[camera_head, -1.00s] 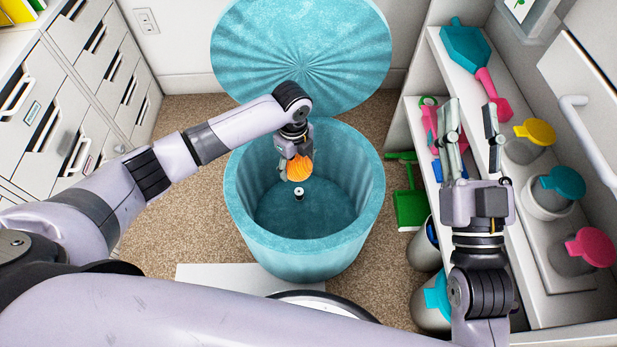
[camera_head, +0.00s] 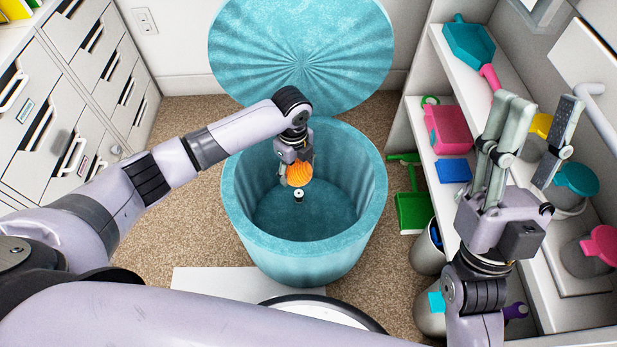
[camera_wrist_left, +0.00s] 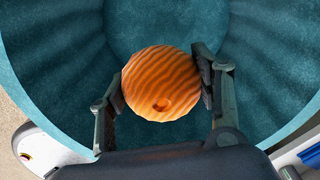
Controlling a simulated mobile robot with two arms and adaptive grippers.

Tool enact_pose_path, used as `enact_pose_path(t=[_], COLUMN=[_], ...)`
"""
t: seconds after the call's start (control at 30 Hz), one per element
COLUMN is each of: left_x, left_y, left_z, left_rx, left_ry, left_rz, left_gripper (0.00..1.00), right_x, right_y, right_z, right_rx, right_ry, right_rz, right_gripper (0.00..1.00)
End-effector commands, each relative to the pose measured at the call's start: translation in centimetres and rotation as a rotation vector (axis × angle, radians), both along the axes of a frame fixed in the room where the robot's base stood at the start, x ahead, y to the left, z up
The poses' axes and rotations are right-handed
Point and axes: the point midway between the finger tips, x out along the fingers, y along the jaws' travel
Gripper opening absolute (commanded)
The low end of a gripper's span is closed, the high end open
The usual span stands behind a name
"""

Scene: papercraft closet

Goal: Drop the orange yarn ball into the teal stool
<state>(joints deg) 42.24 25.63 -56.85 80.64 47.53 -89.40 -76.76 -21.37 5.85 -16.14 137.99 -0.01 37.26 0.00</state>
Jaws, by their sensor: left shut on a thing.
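The teal stool (camera_head: 241,216) stands open on the carpet, with its round teal lid (camera_head: 300,50) raised behind it. The orange yarn ball (camera_head: 300,174) is held over the stool's opening in the head view. My left gripper (camera_head: 296,166) is shut on the ball and points down into the opening. In the left wrist view the ball (camera_wrist_left: 162,84) sits between both fingers, with the stool's teal inside (camera_wrist_left: 60,70) around and below it. My right gripper (camera_head: 530,135) is open and empty at the right, in front of the shelves, its fingers pointing up.
A small dark and white spool-like item (camera_head: 299,195) shows inside the stool. Shelves (camera_head: 425,120) at the right hold a teal scoop (camera_head: 468,45), a pink box (camera_head: 450,128) and lidded jars. A green dustpan (camera_head: 413,211) is beside the stool. Drawers (camera_head: 60,110) line the left.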

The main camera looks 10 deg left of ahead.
Motion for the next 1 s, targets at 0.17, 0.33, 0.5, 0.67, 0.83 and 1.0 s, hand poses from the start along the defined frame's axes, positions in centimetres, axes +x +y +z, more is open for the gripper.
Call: enact_pose_path(t=[0.17, 0.33, 0.5, 0.67, 0.83, 1.0], left_x=[0.02, 0.02, 0.02, 0.01, 0.0, 0.05], left_y=[0.01, 0.01, 0.01, 0.02, 0.01, 0.01], left_z=[0.03, 0.02, 0.02, 0.01, -0.01, 0.71], left_rx=[0.0, 0.0, 0.0, 0.0, 0.0, 0.0], left_ry=[0.0, 0.0, 0.0, 0.0, 0.0, -0.001], left_rz=[0.0, 0.0, 0.0, 0.0, 0.0, 0.0], left_gripper=[0.3, 0.64, 0.76, 0.82, 0.82, 0.82], right_x=[-0.06, -0.05, -0.05, -0.04, -0.04, -0.01], right_y=[-0.01, -0.01, 0.0, 0.0, 0.0, 0.0], right_z=[0.04, 0.04, 0.05, 0.05, 0.04, -0.04], right_rx=[0.001, 0.001, 0.001, 0.001, 0.001, 0.002], right_ry=[-0.004, -0.003, -0.003, -0.003, -0.002, -0.001], right_rz=[0.0, 0.0, 0.0, 0.0, 0.0, 0.0], right_gripper=[0.4, 0.4, 0.4, 0.4, 0.4, 0.4])
